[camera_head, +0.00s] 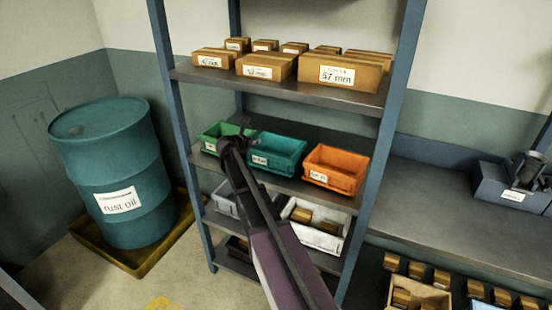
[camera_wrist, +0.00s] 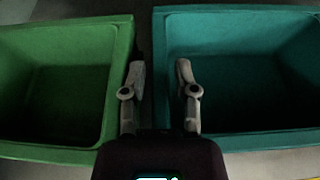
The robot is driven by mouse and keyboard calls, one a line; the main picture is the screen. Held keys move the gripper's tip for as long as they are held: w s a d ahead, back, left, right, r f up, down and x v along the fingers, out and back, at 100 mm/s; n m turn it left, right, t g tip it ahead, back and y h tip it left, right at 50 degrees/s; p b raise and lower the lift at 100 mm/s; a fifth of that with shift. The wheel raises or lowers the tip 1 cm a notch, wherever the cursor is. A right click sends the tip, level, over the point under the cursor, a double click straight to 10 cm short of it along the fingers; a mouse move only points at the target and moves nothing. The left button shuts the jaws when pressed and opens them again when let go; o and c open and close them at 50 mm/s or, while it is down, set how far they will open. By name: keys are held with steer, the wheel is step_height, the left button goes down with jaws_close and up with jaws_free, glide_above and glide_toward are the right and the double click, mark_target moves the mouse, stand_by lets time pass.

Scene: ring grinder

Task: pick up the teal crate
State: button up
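The teal crate (camera_head: 277,153) stands on the middle shelf between a green crate and an orange crate, with a small white label on its front. In the wrist view the teal crate (camera_wrist: 240,140) fills the right side and looks empty. My gripper (camera_wrist: 160,68) is open, its fingers apart on either side of the teal crate's left wall. The right finger overlaps the crate's inside; the left finger is by the gap next to the green crate. I cannot tell how deep the fingertips are.
The green crate (camera_head: 212,139) is close on the left, the orange crate (camera_head: 337,170) on the right. The upper shelf (camera_head: 290,86) with cardboard boxes is above. A blue upright (camera_head: 385,140) stands right. Grey and white bins (camera_head: 330,240) are below; a teal drum (camera_head: 110,170) stands left.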

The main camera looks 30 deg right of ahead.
steer(key=shift+w+d, duration=0.1)
steer(key=shift+d, duration=0.05)
stand_by(0.4)
jaws_close()
steer(key=shift+r, duration=0.15)
step_height(320, 180, up, 2)
steer(key=p, duration=0.2)
steer(key=shift+r+p, duration=0.1)
steer(key=shift+p, duration=0.2)
steer(key=shift+r+p, duration=0.85)
steer(key=s+a, duration=1.1)
steer(key=a, duration=0.3)
steer(key=shift+a+f+b, duration=0.15)
steer(key=shift+f+b, duration=0.2)
steer(key=shift+f, duration=0.05)
